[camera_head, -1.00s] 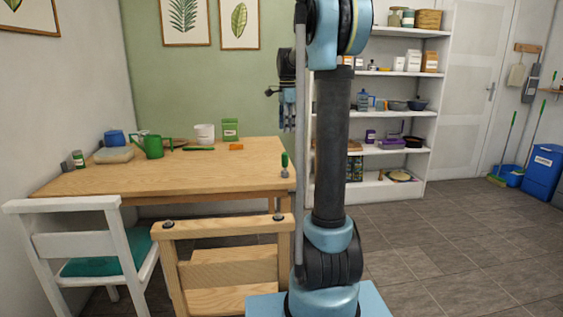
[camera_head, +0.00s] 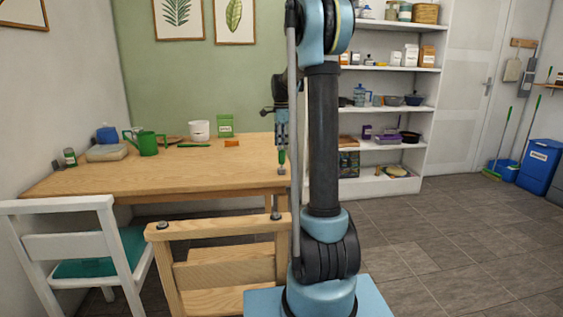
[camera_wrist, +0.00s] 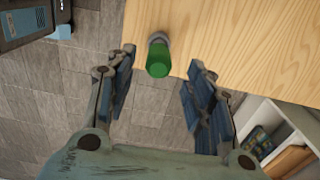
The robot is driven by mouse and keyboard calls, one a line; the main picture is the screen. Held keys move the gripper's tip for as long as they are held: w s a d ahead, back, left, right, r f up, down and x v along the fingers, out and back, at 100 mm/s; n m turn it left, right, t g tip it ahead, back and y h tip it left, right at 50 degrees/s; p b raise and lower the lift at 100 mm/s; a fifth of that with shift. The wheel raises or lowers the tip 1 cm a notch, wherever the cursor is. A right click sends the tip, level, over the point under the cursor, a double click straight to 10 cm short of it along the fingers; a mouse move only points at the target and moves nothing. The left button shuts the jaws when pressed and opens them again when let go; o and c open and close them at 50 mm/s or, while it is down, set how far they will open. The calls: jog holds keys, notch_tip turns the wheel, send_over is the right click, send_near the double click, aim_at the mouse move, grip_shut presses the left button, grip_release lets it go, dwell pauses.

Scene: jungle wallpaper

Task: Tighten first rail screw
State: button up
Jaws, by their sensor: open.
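A green-handled screwdriver (camera_head: 281,162) stands upright at the right front corner of the wooden table; in the wrist view its green handle (camera_wrist: 158,60) shows between my fingers near the table edge. My gripper (camera_head: 282,132) is open just above it, fingers pointing down. In the wrist view my gripper (camera_wrist: 162,66) has a finger on each side of the handle, with gaps showing. The light wooden chair (camera_head: 218,228) in front has a top rail with a dark screw (camera_head: 163,225) at its left end and another dark screw (camera_head: 276,216) at its right end.
The table (camera_head: 130,180) holds a green watering can (camera_head: 148,143), a white pot (camera_head: 200,131) and a green box (camera_head: 225,125) toward the back. A white chair (camera_head: 65,235) stands at left. A white shelf (camera_head: 385,186) stands behind my arm.

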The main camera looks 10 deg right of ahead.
aim_at(282, 155)
jog(key=shift+d+f, duration=0.1)
jog(key=shift+f, duration=3.2)
grip_shut()
